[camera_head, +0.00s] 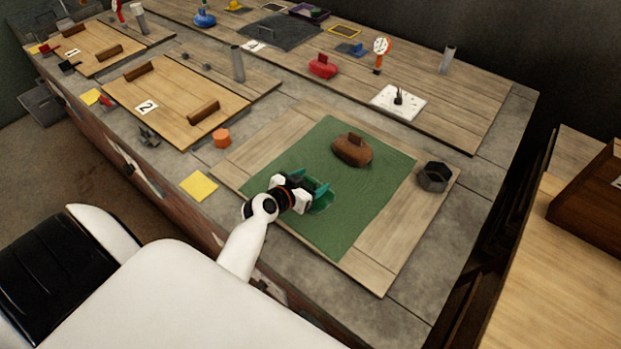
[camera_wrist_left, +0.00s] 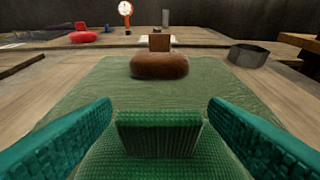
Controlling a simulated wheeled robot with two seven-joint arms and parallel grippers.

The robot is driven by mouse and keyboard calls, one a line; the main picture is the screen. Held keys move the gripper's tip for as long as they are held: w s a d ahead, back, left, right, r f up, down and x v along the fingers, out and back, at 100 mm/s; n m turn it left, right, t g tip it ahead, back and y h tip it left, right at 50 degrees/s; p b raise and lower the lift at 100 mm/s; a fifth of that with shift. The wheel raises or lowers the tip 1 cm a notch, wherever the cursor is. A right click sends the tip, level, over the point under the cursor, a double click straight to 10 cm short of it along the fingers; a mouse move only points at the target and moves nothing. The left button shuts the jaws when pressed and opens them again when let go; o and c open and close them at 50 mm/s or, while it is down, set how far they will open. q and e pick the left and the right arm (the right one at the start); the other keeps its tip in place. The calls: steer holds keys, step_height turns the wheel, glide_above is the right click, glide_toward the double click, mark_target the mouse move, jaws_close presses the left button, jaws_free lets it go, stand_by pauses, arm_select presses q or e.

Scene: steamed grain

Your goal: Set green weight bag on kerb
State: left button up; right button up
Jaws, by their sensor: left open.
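The green weight bag (camera_wrist_left: 160,165) lies on the green mat (camera_head: 345,225), with its upright grip block (camera_wrist_left: 158,135) facing me in the left wrist view. My left gripper (camera_head: 318,194) is open, its teal fingers on either side of the grip block with gaps on both sides. In the head view the gripper mostly hides the bag (camera_head: 321,207). The grey stone border (camera_head: 441,262) around the wooden boards may be the kerb; I cannot tell for sure. My right gripper is not in view.
A brown weight bag (camera_head: 351,150) sits farther back on the mat. A dark hexagonal cup (camera_head: 433,177) stands right of it. An orange block (camera_head: 222,138) and a yellow square (camera_head: 198,186) lie left. A red bag (camera_head: 322,66) is on the far board. The mat's front right is bare.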

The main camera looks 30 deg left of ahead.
arm_select(q)
steer(key=shift+x, duration=1.1)
jaws_close()
steer(key=shift+a+r, duration=0.1)
